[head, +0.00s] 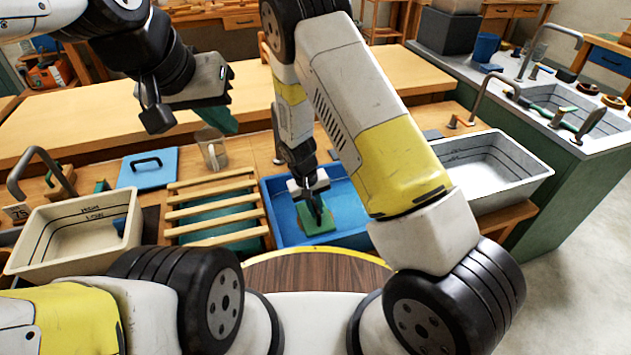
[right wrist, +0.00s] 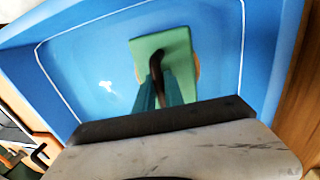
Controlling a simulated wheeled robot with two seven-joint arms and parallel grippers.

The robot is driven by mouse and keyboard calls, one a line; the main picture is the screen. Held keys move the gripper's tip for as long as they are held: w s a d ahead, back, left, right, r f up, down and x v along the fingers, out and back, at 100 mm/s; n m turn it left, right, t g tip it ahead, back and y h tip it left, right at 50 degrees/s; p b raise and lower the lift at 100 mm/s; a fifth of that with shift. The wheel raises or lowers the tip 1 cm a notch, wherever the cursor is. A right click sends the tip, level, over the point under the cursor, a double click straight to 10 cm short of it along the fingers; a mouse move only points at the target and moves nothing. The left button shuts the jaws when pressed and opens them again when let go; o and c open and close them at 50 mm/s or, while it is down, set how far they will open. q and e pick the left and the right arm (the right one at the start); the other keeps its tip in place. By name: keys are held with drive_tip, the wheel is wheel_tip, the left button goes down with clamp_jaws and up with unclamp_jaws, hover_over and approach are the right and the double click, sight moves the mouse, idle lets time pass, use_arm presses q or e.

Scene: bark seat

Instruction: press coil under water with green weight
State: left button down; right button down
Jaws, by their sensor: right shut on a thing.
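The green weight (head: 319,224) is a flat green block with a dark handle, inside the blue tub (head: 277,214). My right gripper (head: 316,203) reaches down into the tub and is shut on the weight's handle. In the right wrist view the weight (right wrist: 178,52) sits over a tan thing (right wrist: 196,68), probably the coil, which peeks out at both sides; most of it is hidden. I cannot tell whether the weight touches the tub's floor. My left gripper (head: 219,117) hangs high over the bench at the upper left; its fingers are partly hidden.
A slatted wooden rack (head: 215,203) stands left of the tub, and a cream basin (head: 75,235) further left. A grey-white basin (head: 495,165) stands to the right. A clear jug (head: 212,150) and a blue lid (head: 148,168) are behind the rack.

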sight(316, 221)
drive_tip(key=shift+f, duration=3.2)
drive_tip(key=c, duration=0.9)
unclamp_jaws()
drive_tip(key=shift+r, duration=8.5)
